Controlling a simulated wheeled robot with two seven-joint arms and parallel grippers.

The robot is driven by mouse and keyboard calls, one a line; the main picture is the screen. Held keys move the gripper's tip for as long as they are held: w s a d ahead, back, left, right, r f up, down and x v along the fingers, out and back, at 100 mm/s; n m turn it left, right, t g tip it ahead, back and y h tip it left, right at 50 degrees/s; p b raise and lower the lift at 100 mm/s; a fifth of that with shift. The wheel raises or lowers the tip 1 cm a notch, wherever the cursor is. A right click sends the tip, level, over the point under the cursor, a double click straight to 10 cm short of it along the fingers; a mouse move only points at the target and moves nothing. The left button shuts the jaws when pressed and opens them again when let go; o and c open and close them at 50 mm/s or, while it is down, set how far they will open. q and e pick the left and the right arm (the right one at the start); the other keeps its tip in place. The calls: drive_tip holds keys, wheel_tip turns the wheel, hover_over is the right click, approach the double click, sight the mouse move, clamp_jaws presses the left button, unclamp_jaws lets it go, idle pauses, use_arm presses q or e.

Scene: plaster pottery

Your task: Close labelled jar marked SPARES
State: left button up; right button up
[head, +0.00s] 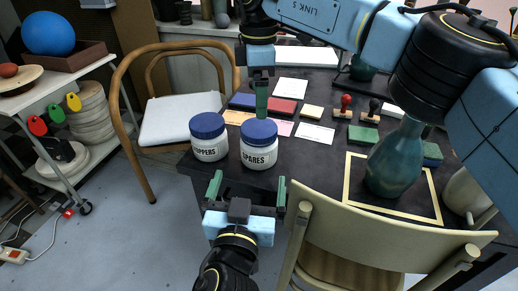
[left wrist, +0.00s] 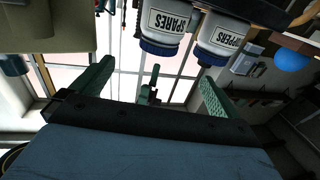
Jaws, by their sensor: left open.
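The SPARES jar (head: 259,153) is white with a blue lid (head: 259,130) on top. It stands upright near the table's front left corner. In the left wrist view the SPARES jar (left wrist: 168,22) appears upside down, its lid (left wrist: 158,49) downward. My left gripper (head: 246,191) is open and empty in front of the jar, off the table's front edge, fingers towards it. My right gripper (head: 262,108) points down from above, its tips at or just over the lid. I cannot tell whether it touches, and its fingers overlap edge-on.
A similar jar with a label ending in PPERS (head: 209,143) stands close on the left. A teal vase (head: 393,160) stands inside a yellow outline at right. A wooden chair (head: 365,225) blocks the front right. Ink pads and stamps lie behind the jars.

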sight(257, 144)
use_arm(q)
drive_tip(key=w, duration=0.4)
drive_tip(key=w+d, duration=0.1)
drive_tip(key=w, duration=0.8)
drive_tip(key=shift+w+d, duration=0.15)
drive_tip(key=shift+d, duration=0.2)
